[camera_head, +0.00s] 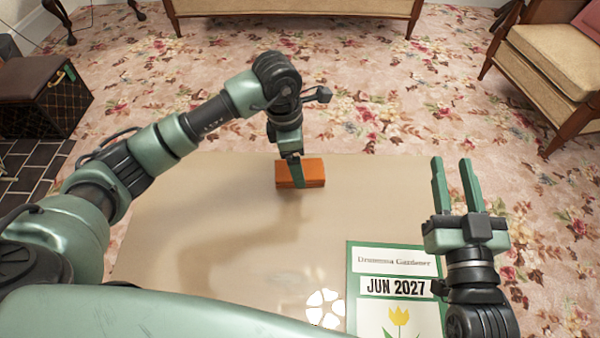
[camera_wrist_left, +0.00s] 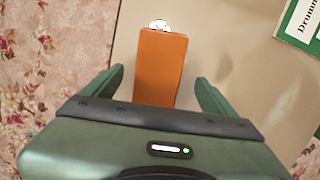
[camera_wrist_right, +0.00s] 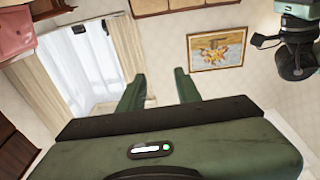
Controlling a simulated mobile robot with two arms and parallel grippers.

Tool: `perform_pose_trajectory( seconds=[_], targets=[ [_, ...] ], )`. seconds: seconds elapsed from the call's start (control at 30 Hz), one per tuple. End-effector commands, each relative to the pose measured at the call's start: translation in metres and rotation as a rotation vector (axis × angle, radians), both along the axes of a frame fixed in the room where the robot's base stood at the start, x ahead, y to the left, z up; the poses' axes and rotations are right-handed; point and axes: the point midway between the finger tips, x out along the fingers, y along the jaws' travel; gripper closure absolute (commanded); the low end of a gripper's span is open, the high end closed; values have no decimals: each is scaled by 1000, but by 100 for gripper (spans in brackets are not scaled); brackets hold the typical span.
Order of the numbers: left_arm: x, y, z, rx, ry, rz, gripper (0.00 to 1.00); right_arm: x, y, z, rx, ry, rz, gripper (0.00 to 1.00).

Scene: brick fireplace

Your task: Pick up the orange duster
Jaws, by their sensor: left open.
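The orange duster (camera_head: 313,172) is a block-like thing lying near the far edge of the tan table. My left gripper (camera_head: 297,180) is over it from above, with a finger in front of it in the head view. In the left wrist view the duster (camera_wrist_left: 160,70) lies between the two open fingers of the left gripper (camera_wrist_left: 158,92), with a gap on each side. Its lower end is hidden by the gripper body. My right gripper (camera_head: 452,172) is open and empty, raised at the right; it also shows open in the right wrist view (camera_wrist_right: 158,92).
The tan table (camera_head: 160,240) is mostly bare. A green-edged calendar (camera_head: 395,262) marked JUN 2027 lies at its near right. A white round emblem (camera_head: 325,307) is beside it. A brown case (camera_head: 42,98), a sofa (camera_head: 300,7) and an armchair (camera_head: 555,60) stand around on floral carpet.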

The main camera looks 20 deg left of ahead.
Motion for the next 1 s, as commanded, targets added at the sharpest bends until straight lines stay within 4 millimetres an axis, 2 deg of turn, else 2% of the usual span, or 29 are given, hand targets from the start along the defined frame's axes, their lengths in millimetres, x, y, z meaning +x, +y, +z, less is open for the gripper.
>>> perform_pose_trajectory(
  seconds=[0.1, 0.3, 0.63, 0.87, 1.0],
  targets=[
    [0, 1, -18, -1, 4, 1, 13, -3, 2, 21, 34, -124, 8, 66],
    [1, -2, -36, -1, 2, 0, 13, -13, 4, 51, 75, -277, 16, 66],
    [2, -2, -38, 0, 0, 0, 13, -16, 4, 59, 86, -313, 19, 66],
    [2, -2, -38, 0, 1, 0, 77, -16, 4, 58, 85, -313, 18, 66],
    [2, -2, -38, 0, 1, 0, 79, -16, 4, 58, 85, -313, 18, 66]
  ],
)
